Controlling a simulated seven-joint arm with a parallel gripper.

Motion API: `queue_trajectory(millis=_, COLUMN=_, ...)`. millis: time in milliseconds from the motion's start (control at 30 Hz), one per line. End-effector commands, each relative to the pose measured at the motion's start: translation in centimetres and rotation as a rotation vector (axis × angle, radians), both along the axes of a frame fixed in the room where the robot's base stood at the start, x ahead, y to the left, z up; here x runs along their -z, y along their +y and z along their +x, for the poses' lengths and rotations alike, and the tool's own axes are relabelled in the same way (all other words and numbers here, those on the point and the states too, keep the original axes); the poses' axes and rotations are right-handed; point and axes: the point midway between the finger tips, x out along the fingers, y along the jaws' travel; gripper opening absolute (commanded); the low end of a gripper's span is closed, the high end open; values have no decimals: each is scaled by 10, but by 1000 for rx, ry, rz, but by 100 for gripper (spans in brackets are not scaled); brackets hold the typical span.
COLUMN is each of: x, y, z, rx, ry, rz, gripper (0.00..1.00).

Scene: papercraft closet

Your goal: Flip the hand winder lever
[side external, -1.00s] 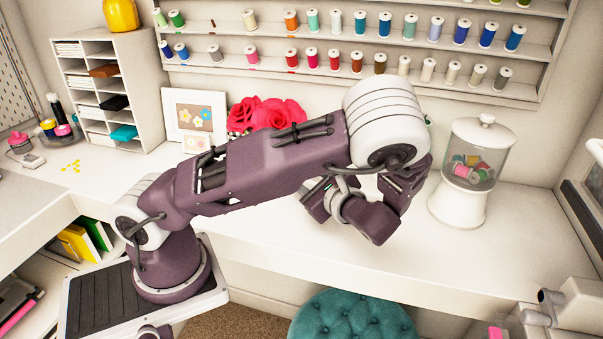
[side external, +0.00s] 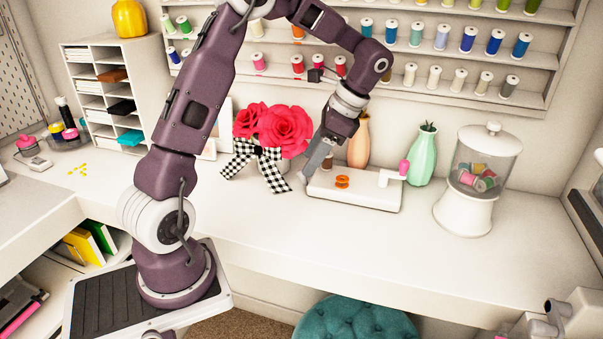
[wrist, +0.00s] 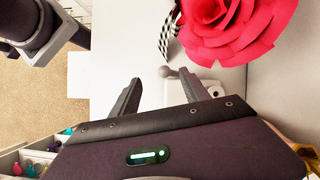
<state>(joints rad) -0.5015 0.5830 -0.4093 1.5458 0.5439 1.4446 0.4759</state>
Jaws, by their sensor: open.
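The hand winder (side external: 362,196) is a white box on the desk, with an orange bobbin (side external: 342,181) on top and a crank with a pink knob (side external: 404,167) at its right end. My gripper (side external: 304,178) points down at the winder's left end. In the wrist view my gripper (wrist: 162,82) is open, its two dark fingers spread apart. A small lever with a rounded grey knob (wrist: 165,71) shows between and just beyond the fingertips, over the winder's white body (wrist: 180,91). I cannot tell whether a finger touches it. The lever is not clear in the side view.
Red roses (side external: 272,130) with a checkered bow (side external: 262,165) stand close left of my gripper. An orange-tan vase (side external: 359,141) and a mint vase (side external: 424,155) stand behind the winder. A glass jar of spools (side external: 482,178) is at right. The desk front is clear.

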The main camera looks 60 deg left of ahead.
Motion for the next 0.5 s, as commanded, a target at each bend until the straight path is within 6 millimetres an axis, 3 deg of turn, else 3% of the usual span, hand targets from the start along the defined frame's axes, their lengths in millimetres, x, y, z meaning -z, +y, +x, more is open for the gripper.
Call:
queue_trajectory(millis=167, x=-4, y=14, z=7, rx=69, ry=-25, rz=-98, gripper=54)
queue_trajectory(millis=500, x=51, y=26, z=-12, rx=70, ry=-22, rz=-99, gripper=54)
